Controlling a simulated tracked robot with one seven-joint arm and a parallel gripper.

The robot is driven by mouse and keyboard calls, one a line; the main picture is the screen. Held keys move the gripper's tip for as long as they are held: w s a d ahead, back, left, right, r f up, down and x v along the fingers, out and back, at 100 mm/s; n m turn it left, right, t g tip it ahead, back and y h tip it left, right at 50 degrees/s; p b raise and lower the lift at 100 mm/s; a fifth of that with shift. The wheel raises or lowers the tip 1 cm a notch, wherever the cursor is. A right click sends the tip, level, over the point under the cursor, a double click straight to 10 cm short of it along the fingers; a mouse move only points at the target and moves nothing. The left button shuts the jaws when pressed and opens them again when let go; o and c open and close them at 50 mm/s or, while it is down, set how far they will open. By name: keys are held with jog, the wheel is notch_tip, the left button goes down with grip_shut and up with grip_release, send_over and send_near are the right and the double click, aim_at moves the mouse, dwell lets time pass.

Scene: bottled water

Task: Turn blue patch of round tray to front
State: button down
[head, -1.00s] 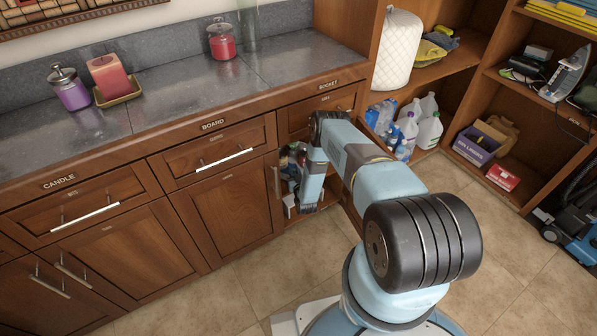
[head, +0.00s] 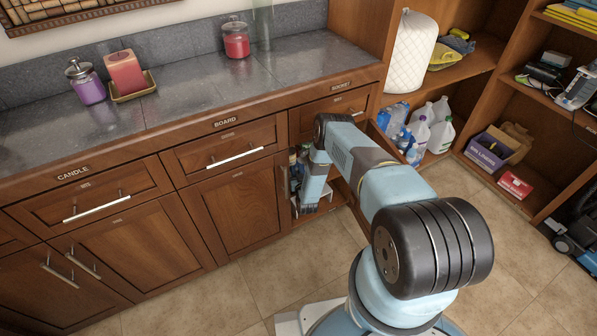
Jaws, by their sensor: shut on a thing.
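Small bottles (head: 304,158) stand in the cabinet behind and beside my gripper.
Cabinet doors and drawers (head: 232,160) line the left. Large plastic bottles (head: 418,130) stand just right of the open cabinet. A shelf unit with a purple box (head: 488,152) and a red box (head: 514,184) is at the right. The tile floor in front is clear.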

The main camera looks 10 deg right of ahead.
jog(key=c, duration=1.1)
grip_release()
jog(key=s, duration=1.3)
jog(key=shift+s+d, duration=0.25)
jog(key=shift+s, duration=0.15)
jog(key=shift+c, duration=0.5)
